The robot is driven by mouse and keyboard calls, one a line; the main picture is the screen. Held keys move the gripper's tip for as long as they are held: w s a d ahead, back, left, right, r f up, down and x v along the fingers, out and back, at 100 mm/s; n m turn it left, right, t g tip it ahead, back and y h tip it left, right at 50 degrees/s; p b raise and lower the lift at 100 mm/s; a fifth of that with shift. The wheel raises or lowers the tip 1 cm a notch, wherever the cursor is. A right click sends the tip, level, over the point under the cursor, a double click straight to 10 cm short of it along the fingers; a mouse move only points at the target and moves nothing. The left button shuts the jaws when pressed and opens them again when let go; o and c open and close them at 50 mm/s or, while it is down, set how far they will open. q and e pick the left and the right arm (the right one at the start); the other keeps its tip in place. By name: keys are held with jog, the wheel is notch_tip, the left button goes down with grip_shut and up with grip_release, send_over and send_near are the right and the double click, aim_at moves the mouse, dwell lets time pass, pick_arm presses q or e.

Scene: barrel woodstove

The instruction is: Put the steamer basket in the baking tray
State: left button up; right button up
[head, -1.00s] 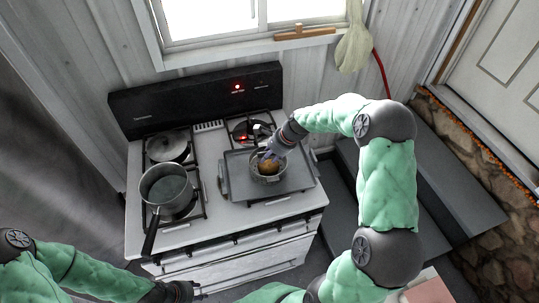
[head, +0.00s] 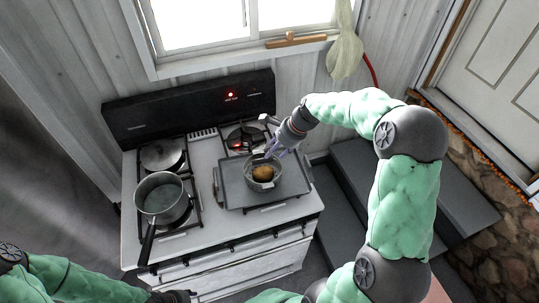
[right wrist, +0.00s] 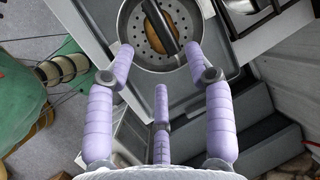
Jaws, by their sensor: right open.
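The steamer basket (head: 262,186) is a round grey metal bowl with a brown round item (head: 263,173) inside. It stands upright within the rim of the flat grey baking tray (head: 233,191) on the stove's right side. In the right wrist view, the basket's perforated floor (right wrist: 143,46) shows, with a dark bar across the brown item. My right gripper (head: 273,152) is open and empty, its purple fingers just behind and above the basket, apart from it. My left gripper (head: 180,296) is low at the bottom edge, too small to read.
A pot of liquid (head: 163,196) stands on the front left burner, its handle pointing forward. A lidded pan (head: 162,154) is on the back left burner. The back right burner (head: 243,135) is partly bare. Dark grey steps (head: 360,165) lie right of the stove.

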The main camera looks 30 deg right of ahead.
jog(key=shift+v, duration=1.1)
